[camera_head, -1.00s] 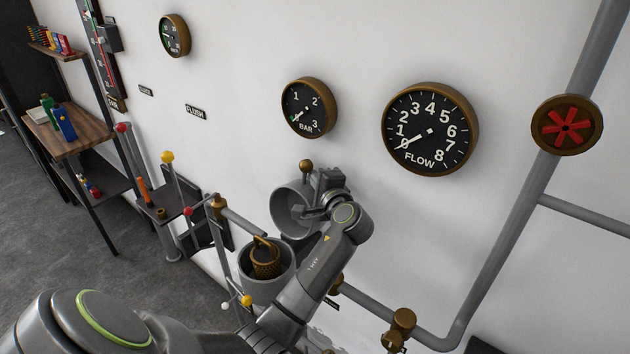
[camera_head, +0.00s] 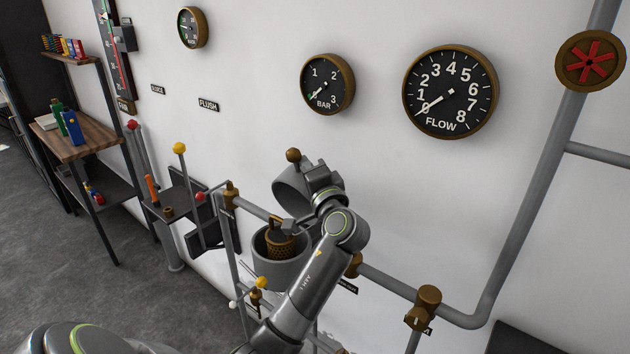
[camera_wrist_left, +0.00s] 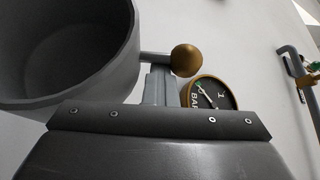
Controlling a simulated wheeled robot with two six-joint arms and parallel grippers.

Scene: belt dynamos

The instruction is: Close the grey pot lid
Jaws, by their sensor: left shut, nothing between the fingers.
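The grey pot (camera_head: 284,277) is fixed low by the wall, with a brass basket (camera_head: 281,240) inside. Its grey lid (camera_head: 292,186) is hollow, with a brass ball knob (camera_head: 293,155) on top. The lid stands tilted open above the pot, leaning forward.
A wall pipe (camera_head: 400,294) with brass fittings runs right of the pot. Levers with yellow (camera_head: 179,148) and red knobs and a small dark shelf (camera_head: 178,203) stand to the left. Gauges hang on the wall above. A wooden shelf unit (camera_head: 85,140) is at far left.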

